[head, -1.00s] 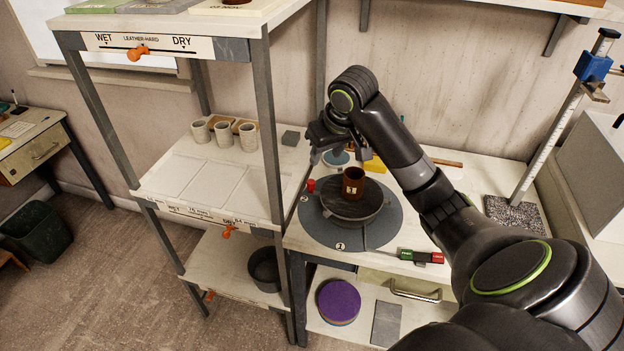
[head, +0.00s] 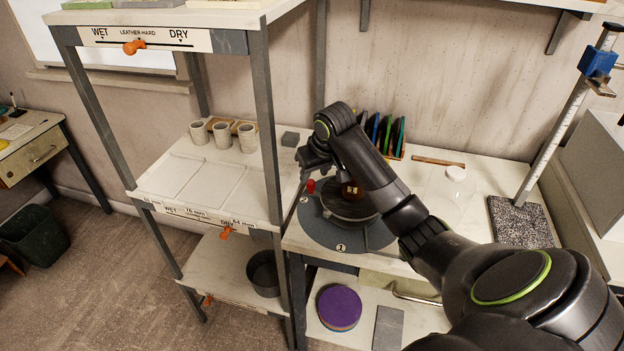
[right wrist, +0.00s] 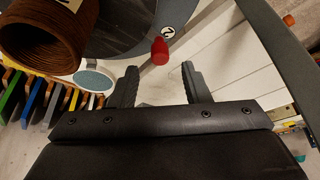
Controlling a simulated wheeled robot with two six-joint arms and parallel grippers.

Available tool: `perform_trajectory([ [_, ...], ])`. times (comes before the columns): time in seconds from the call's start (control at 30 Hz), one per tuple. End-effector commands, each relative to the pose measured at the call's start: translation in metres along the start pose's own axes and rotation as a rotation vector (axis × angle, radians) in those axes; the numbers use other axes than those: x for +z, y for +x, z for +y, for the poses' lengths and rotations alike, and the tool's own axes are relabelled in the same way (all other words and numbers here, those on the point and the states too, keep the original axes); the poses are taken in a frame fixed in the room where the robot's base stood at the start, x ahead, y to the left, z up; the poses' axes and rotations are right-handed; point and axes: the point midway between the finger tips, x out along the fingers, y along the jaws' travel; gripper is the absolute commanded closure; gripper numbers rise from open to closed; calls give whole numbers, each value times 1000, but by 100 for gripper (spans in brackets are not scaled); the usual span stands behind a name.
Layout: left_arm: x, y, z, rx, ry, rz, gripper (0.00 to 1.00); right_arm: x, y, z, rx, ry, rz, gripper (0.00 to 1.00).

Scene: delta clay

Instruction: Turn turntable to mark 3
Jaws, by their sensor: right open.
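The turntable is a grey disc (head: 318,226) on the bench; its label 1 (head: 340,247) faces the front and label 2 shows at its left. A red peg (head: 310,186) stands by label 2. A brown cup (head: 350,190) sits on the raised centre, partly hidden by my right arm; it also shows in the right wrist view (right wrist: 45,35). My right gripper (head: 306,172) is open above the turntable's left edge. In the right wrist view the red peg (right wrist: 160,51) lies just beyond the gap between the fingertips (right wrist: 160,68), apparently not touched. Label 3 is not visible.
A shelf rack (head: 264,120) stands close on the left, with several grey cups on it. A rack of coloured slats (head: 398,137) stands behind my arm. A measuring stand (head: 560,130) is at the right. Bench space is free at the back right.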

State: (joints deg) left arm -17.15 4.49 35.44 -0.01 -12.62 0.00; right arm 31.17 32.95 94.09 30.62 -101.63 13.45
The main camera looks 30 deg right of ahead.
Motion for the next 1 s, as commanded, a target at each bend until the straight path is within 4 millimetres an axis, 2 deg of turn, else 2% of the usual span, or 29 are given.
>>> perform_trajectory([
  [0.1, 0, -1, 0, 0, 0, 0, 34, 1, 20, 0, -1, 1, -3, 57],
  [0.3, 0, -1, 0, 0, 0, 0, 34, 0, 39, 0, 1, 0, -2, 57],
  [0.63, 0, -1, 0, 0, 0, 1, 34, 0, 42, 0, 1, -1, 0, 57],
  [0.97, -1, -1, -1, -1, 1, 2, 34, 0, 42, 0, 1, 0, 0, 99],
  [1.0, -1, -1, -1, -2, 1, 2, 34, 0, 42, 0, 1, 0, 0, 100],
])
